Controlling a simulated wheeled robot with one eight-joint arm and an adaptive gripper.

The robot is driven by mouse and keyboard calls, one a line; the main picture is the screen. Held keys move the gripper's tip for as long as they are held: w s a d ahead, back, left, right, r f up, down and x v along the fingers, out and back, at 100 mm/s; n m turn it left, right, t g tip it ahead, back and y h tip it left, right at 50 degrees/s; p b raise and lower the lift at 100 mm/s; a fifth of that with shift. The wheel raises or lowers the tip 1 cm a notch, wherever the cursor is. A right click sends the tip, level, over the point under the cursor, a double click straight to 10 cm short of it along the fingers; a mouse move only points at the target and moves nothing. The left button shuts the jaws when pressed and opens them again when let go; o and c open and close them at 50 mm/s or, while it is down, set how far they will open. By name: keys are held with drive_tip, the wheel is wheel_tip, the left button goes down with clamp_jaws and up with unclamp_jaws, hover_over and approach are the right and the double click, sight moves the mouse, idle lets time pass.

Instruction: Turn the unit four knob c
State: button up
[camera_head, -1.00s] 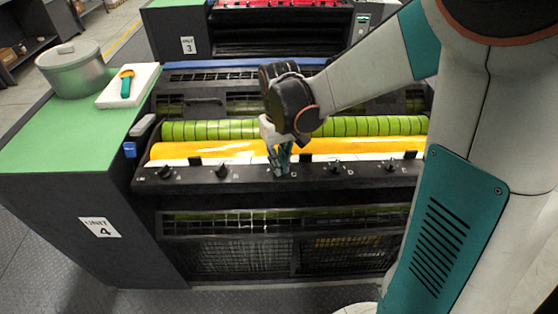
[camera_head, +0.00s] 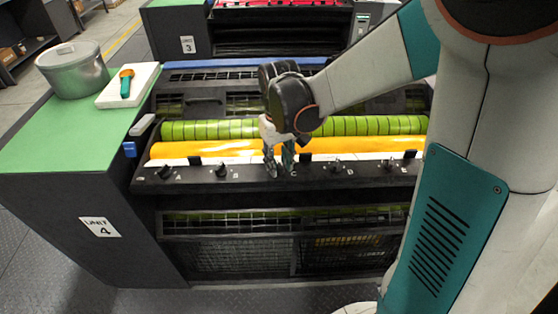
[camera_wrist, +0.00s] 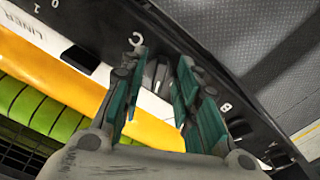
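Unit four (camera_head: 101,227) is a dark machine with a row of small black knobs along its front panel (camera_head: 250,178). My gripper (camera_head: 281,168) is over the middle of this row, pointing down, and hides knob C in the head view. In the wrist view my gripper (camera_wrist: 158,88) is open, with its teal fingers apart. A dark knob with a pale stripe, knob C (camera_wrist: 160,74), shows partly between the fingers, beside the printed C. I cannot tell whether a finger touches it. The printed B is to the right of the fingers.
Knob B (camera_head: 222,171) is left of my gripper and knob D (camera_head: 336,167) is right of it. Behind the panel lie an orange roller (camera_head: 215,148) and a green roller (camera_head: 213,130). A pot (camera_head: 74,72) stands on the green top at left.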

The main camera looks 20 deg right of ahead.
sight(279, 166)
wheel_tip(279, 166, up, 12)
drive_tip(key=shift+s, duration=0.15)
idle(0.4)
